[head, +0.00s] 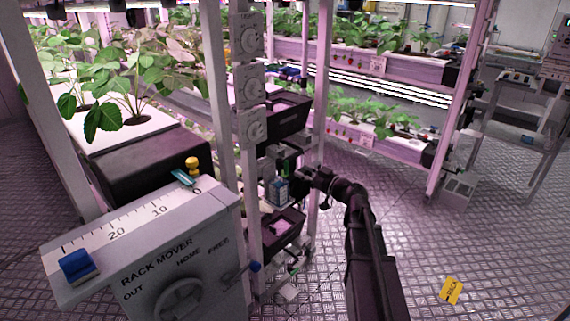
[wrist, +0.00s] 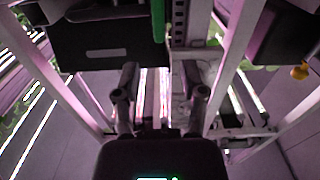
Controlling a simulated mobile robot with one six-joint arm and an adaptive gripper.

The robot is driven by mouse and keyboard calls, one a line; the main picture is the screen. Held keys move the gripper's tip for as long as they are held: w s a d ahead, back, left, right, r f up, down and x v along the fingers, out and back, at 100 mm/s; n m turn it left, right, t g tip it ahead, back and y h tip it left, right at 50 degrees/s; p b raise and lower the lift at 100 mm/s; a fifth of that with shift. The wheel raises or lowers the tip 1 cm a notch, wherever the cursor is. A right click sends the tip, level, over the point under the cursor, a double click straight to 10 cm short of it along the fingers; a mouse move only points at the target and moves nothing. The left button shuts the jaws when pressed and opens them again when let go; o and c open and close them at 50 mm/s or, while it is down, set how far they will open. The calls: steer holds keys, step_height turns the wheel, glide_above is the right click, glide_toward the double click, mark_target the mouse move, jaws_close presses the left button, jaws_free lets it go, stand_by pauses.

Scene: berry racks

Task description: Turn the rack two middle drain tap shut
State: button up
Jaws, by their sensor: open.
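My gripper (head: 302,179) reaches in at the side of the near rack, at mid height. In the wrist view my gripper (wrist: 162,92) is open, with its two fingers apart and nothing between them. A green upright piece (head: 285,165) shows just left of my gripper in the head view, and a green bar (wrist: 158,20) stands beyond the fingers in the wrist view. It may be the middle drain tap's handle, but I cannot tell for certain. The tap body and its angle are not clear. The fingers look apart from the green bar.
The rack mover box (head: 150,262) with its dial stands at the front left. Rack posts (head: 318,100) and black trays (head: 283,112) crowd my gripper. A white-blue box (head: 277,190) sits close beside it. A yellow tag (head: 451,290) lies on the open floor at right.

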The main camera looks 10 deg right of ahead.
mark_target(288, 163)
steer(key=x, duration=0.7)
steer(key=shift+w+a, duration=0.2)
steer(key=shift+w, duration=0.1)
